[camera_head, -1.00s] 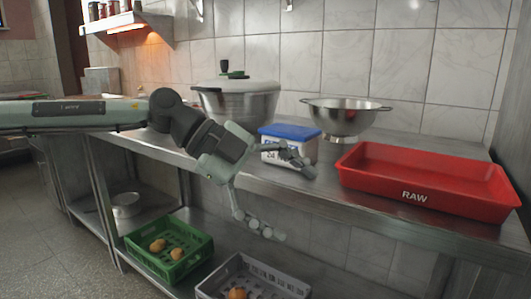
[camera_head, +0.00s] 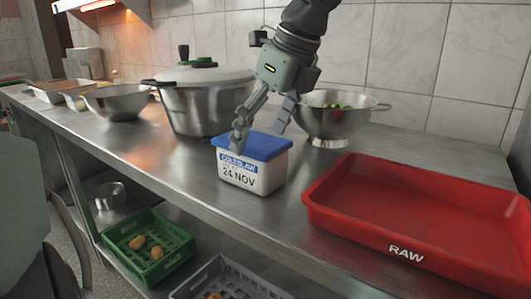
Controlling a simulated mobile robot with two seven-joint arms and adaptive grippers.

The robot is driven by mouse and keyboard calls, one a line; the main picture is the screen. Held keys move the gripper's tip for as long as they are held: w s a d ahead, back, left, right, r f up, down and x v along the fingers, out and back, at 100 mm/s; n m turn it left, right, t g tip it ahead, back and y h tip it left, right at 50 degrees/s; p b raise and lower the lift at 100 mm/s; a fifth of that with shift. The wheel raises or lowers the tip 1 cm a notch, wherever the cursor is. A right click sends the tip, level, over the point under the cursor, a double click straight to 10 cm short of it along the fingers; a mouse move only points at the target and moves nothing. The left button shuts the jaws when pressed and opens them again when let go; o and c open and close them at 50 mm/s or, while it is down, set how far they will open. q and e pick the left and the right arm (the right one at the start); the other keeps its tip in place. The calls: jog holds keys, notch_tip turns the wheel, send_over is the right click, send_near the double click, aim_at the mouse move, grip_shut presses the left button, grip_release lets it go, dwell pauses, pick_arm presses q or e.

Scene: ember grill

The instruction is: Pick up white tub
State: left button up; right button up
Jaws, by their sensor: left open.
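The white tub (camera_head: 252,177) has a blue lid and a label reading "COLESLAW" and "24 NOV". It stands upright on the steel counter (camera_head: 140,152), near the front edge. My left gripper (camera_head: 262,140) points down over the tub from above and behind. Its fingers are spread, one in front of the lid's left part and one by the lid's back right. I cannot tell whether either finger touches the tub. My right gripper is not in view.
A red tray (camera_head: 420,215) marked "RAW" stands close on the right. A lidded steel pot (camera_head: 200,100) and a colander (camera_head: 335,120) with green contents stand behind. Steel bowls (camera_head: 115,101) are at left. Green (camera_head: 150,250) and grey crates (camera_head: 225,280) sit on the lower shelf.

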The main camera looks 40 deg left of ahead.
aim_at(252, 163)
pick_arm(q)
jog(key=x, duration=0.3)
jog(key=p+x, duration=0.1)
jog(key=x, duration=0.2)
jog(key=shift+s+d+f, duration=0.1)
jog(key=shift+f, duration=0.25)
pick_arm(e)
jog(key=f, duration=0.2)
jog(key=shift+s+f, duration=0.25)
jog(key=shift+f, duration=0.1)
pick_arm(q)
jog(key=shift+c, duration=0.2)
jog(key=c, duration=1.6)
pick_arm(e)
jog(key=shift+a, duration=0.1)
pick_arm(q)
jog(key=shift+r, duration=0.1)
